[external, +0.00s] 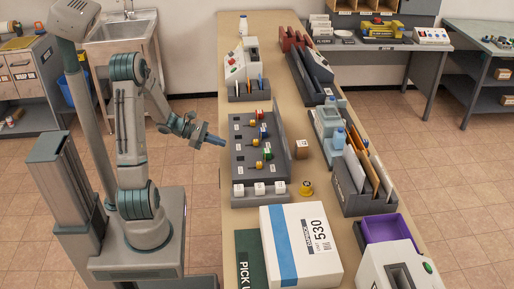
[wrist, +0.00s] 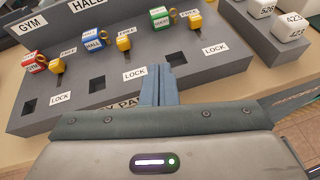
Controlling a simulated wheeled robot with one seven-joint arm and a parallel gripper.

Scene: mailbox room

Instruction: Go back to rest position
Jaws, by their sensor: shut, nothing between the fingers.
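My gripper (external: 214,140) is shut and empty, its fingers pointing right toward the near edge of the long table. In the wrist view the closed fingers (wrist: 161,84) point at the front of the grey key panel (wrist: 82,88), and I cannot tell whether they touch it. The key panel also shows in the external view (external: 241,170). It holds a red block (wrist: 34,62), a blue block (wrist: 94,39) and a green block (wrist: 160,16), each with a yellow tag beside it. My arm is stretched from its base at left toward the table.
A large white box (external: 305,245) marked 530 lies on the table's near part. White numbered cubes (external: 259,188) sit beside the panel. A grey file holder (external: 365,185) and a purple bin (external: 385,230) stand at right. A sink (external: 122,35) stands behind my arm. Floor between sink and table is clear.

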